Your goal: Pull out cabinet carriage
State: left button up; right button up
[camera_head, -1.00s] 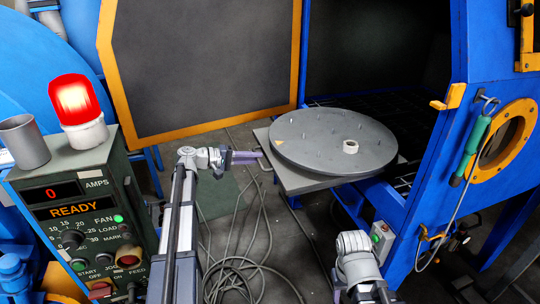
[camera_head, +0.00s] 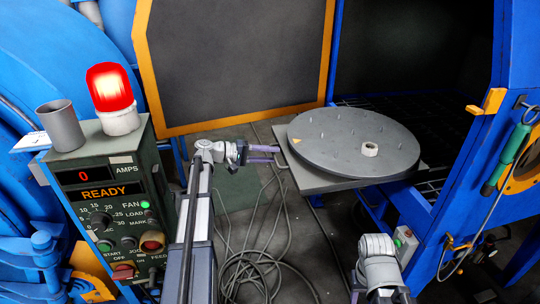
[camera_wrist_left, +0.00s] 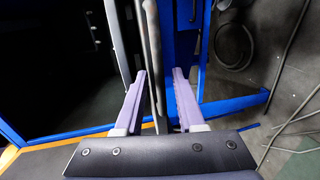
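The cabinet carriage (camera_head: 318,182) is a grey square platform with a round, pegged turntable (camera_head: 345,150) on top. It stands in the opening of the blue cabinet (camera_head: 462,190), with its left part outside the frame. My left gripper (camera_head: 279,155) is at the carriage's left edge, fingers pointing right towards it. In the left wrist view, its two purple fingers (camera_wrist_left: 162,75) are apart, with a thin grey upright bar (camera_wrist_left: 152,45) between them. I see a gap to the right finger; contact with the left finger is unclear. My right arm shows at the bottom, its gripper out of frame.
A roll of tape (camera_head: 370,149) lies on the turntable. The open orange-edged door (camera_head: 235,65) stands behind. A control panel (camera_head: 105,195) with a lit red lamp (camera_head: 110,88) and a metal cup (camera_head: 61,127) is at left. Cables (camera_head: 250,265) lie on the floor.

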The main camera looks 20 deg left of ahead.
pick_arm(q)
jog(key=p+v, duration=0.1)
jog(key=v, duration=0.6)
jog(key=shift+s+a+p, duration=0.25)
jog(key=shift+a+p, duration=0.05)
jog(key=shift+a, duration=0.05)
dwell(0.4)
